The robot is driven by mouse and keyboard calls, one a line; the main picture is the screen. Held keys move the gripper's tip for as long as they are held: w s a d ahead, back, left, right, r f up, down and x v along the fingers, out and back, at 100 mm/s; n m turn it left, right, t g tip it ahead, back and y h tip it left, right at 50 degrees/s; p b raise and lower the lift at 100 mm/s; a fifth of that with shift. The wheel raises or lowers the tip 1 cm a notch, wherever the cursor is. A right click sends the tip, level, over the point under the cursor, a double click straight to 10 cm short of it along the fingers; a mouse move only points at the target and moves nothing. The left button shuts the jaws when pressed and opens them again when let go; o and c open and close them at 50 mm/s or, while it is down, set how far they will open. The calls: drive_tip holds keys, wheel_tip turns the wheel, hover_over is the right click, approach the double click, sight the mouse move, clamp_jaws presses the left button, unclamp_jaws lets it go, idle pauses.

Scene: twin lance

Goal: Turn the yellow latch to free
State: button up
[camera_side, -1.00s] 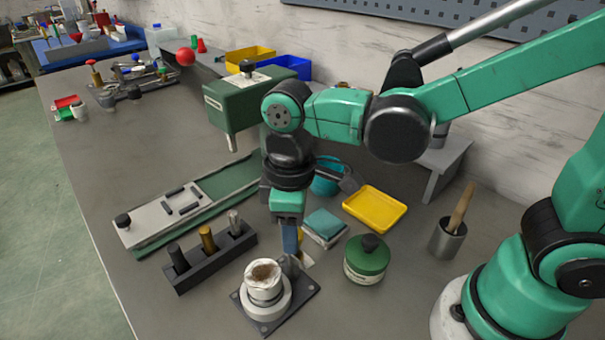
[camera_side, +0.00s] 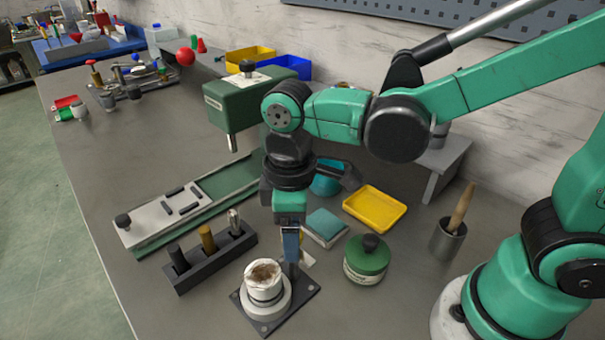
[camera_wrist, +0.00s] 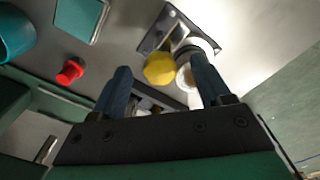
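The yellow latch (camera_wrist: 159,68) shows in the wrist view as a faceted yellow knob beside a white round holder (camera_wrist: 186,77) on a dark plate (camera_wrist: 172,18). In the side view the same holder (camera_side: 265,303) stands on its plate (camera_side: 309,293) with a wrapped white piece (camera_side: 263,277) in it; my gripper largely hides the latch there. My gripper (camera_side: 291,258) points down at the back edge of the plate. In the wrist view my gripper (camera_wrist: 162,78) has its two blue fingers wide apart, with the latch showing between their tips. I cannot tell whether either finger touches it.
A dark rack (camera_side: 212,262) with several pegs stands left of the plate. A green lidded jar (camera_side: 366,262) stands to the right, with a teal-topped block (camera_side: 325,227) and yellow tray (camera_side: 375,208) behind. A red knob (camera_wrist: 70,70) shows in the wrist view.

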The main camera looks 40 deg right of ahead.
drive_tip(key=shift+r, duration=2.8)
drive_tip(key=d+f+m+t, duration=0.1)
drive_tip(key=d+m+t, duration=0.6)
drive_tip(key=d+m, duration=0.2)
drive_tip(key=d, duration=0.2)
drive_tip(key=shift+w+d+f, duration=0.15)
drive_tip(key=shift+w+d, duration=0.2)
drive_tip(key=shift+d, duration=0.05)
